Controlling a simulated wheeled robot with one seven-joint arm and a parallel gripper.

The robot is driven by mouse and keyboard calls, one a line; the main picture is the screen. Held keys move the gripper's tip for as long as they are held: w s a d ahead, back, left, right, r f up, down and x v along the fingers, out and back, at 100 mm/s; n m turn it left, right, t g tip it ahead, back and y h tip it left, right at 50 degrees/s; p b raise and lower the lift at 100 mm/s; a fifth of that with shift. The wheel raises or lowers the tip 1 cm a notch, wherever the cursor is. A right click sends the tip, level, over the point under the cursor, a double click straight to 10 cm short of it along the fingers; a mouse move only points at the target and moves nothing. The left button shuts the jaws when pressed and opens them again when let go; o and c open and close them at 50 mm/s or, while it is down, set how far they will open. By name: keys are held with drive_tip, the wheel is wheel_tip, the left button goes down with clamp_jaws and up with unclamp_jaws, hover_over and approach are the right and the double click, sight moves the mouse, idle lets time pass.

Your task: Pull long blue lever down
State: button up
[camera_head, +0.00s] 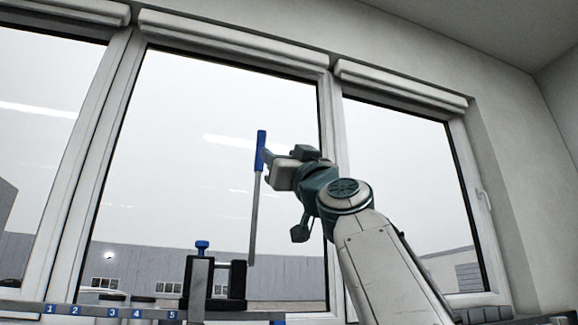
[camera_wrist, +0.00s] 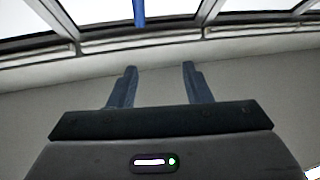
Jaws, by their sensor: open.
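The long blue lever (camera_head: 261,150) stands nearly upright in the head view, with a blue grip on top of a long thin grey rod. Its lower end is near a dark block on the bench. My gripper (camera_head: 268,168) is at the height of the blue grip, on its right side. In the wrist view the blue grip (camera_wrist: 139,12) shows at the top edge, beyond the two fingertips. My gripper (camera_wrist: 159,68) is open there, with nothing between the fingers. In the head view I cannot tell whether a finger touches the lever.
A dark block with a short blue knob (camera_head: 202,245) stands left of the lever's foot. A numbered rail (camera_head: 92,311) runs along the bottom with jars behind it. Large windows fill the background. The space around the lever's upper part looks clear.

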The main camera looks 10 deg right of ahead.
drive_tip(key=b+v, duration=0.6)
drive_tip(key=v, duration=0.7)
drive_tip(key=shift+s+f+b, duration=0.25)
drive_tip(key=shift+b, duration=0.05)
drive_tip(key=shift+r, duration=0.1)
idle(0.4)
